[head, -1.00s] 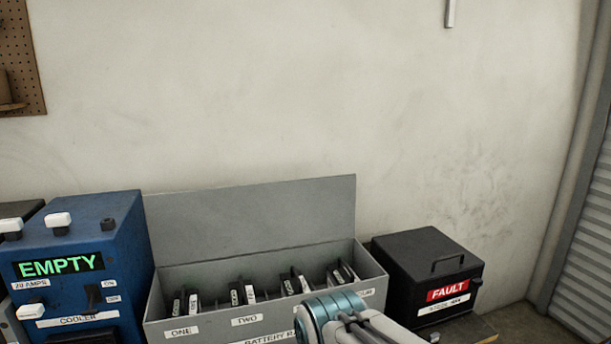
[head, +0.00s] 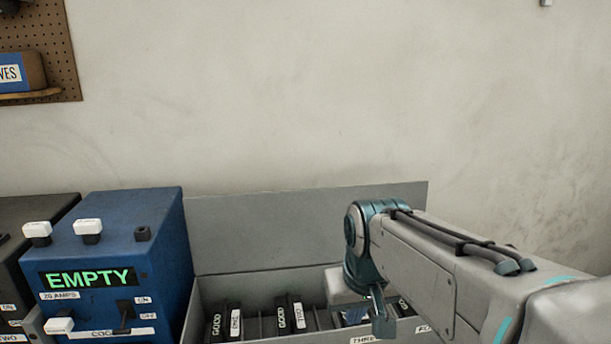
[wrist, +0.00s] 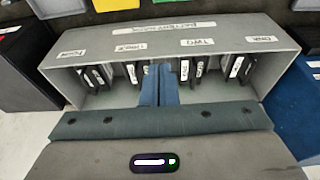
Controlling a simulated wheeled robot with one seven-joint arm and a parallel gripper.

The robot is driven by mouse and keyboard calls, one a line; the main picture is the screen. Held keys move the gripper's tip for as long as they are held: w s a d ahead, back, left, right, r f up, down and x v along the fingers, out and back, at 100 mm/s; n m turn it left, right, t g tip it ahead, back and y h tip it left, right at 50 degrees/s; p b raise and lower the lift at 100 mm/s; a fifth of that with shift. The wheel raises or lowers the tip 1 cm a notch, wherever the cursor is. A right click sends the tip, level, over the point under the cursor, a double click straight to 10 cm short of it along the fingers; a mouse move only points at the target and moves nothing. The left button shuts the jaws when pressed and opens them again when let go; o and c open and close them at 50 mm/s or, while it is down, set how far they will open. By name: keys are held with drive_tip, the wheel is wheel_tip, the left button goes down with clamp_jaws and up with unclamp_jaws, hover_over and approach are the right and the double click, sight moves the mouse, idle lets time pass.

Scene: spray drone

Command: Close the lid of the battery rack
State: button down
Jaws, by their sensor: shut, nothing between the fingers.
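The grey battery rack (head: 193,310) stands at the bottom middle of the head view. Its lid (head: 290,232) is open, standing upright along the back near the wall. Several batteries (head: 282,316) stand in its labelled slots. My gripper (head: 383,322) is shut and empty, over the right half of the rack with its fingers pointing down. In the wrist view the rack (wrist: 225,40) appears upside down, and my shut fingers (wrist: 163,72) are over its opening between batteries. I cannot tell whether they touch anything. My arm hides the rack's right end in the head view.
A blue box (head: 105,255) reading EMPTY stands close left of the rack, with a dark box (head: 25,260) beyond it. A black box (wrist: 25,75) is beside the rack's other end in the wrist view. A pegboard (head: 65,60) hangs upper left.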

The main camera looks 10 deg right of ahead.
drive_tip(key=w+r+p, duration=0.2)
drive_tip(key=w+r, duration=0.4)
drive_tip(key=w, duration=0.4)
drive_tip(key=w+r+p, duration=0.2)
drive_tip(key=w+r, duration=0.4)
drive_tip(key=w, duration=0.5)
drive_tip(key=w+r+p, duration=0.3)
drive_tip(key=w+r, duration=0.3)
drive_tip(key=w, duration=0.4)
drive_tip(key=w+p, duration=0.2)
drive_tip(key=w, duration=0.4)
drive_tip(key=shift+w+b+x, duration=0.3)
drive_tip(key=shift+b+x, duration=0.4)
drive_tip(key=shift+x, duration=4.95)
drive_tip(key=s, duration=0.1)
drive_tip(key=s+b, duration=0.1)
drive_tip(key=s, duration=0.2)
drive_tip(key=shift+d+r, duration=0.25)
drive_tip(key=shift+s+d+b, duration=0.1)
drive_tip(key=shift+b, duration=0.45)
